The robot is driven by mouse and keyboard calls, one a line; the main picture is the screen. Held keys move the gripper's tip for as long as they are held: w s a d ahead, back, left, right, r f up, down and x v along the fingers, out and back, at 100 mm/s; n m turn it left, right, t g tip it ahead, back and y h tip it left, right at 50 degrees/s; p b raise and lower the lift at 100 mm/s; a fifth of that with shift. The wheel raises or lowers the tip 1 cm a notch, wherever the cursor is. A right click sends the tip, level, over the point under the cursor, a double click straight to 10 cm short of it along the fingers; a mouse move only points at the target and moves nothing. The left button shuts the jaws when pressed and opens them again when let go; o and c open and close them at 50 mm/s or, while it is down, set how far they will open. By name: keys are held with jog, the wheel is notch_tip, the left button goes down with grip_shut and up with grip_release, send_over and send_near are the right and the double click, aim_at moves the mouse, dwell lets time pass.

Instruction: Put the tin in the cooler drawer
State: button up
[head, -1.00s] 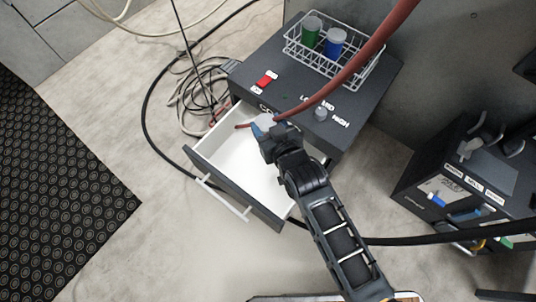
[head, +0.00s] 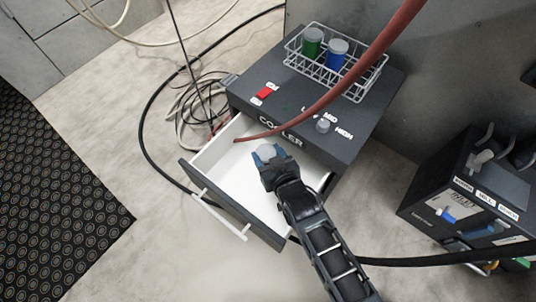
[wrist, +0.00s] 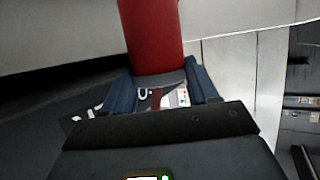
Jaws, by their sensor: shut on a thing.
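The tin has a light grey lid, seen in the head view (head: 266,151), and a red body, seen in the wrist view (wrist: 152,35). My gripper (head: 269,157) is shut on it near the lid, with a blue finger on each side. In the head view the tin is over the back part of the open cooler drawer (head: 222,172), inside its outline. I cannot tell whether it touches the drawer floor. The drawer is white inside with a dark front and a pale handle, and the visible inside looks empty. My gripper hides part of it.
A red hose (head: 345,83) hangs across the cooler (head: 375,118) and ends near the drawer's back left, close to my gripper. A wire basket (head: 352,93) with a green tin and a blue tin stands on top. Cables lie left; a dark rack (head: 430,185) stands right.

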jog(key=shift+f+b, duration=0.3)
jog(key=shift+f, duration=0.1)
jog(key=shift+f, duration=0.2)
jog(key=o, duration=1.2)
jog(key=shift+r, duration=0.15)
jog(key=shift+r, duration=0.3)
jog(key=p+v, duration=0.5)
jog(key=v, duration=0.7)
jog(key=shift+r, duration=0.3)
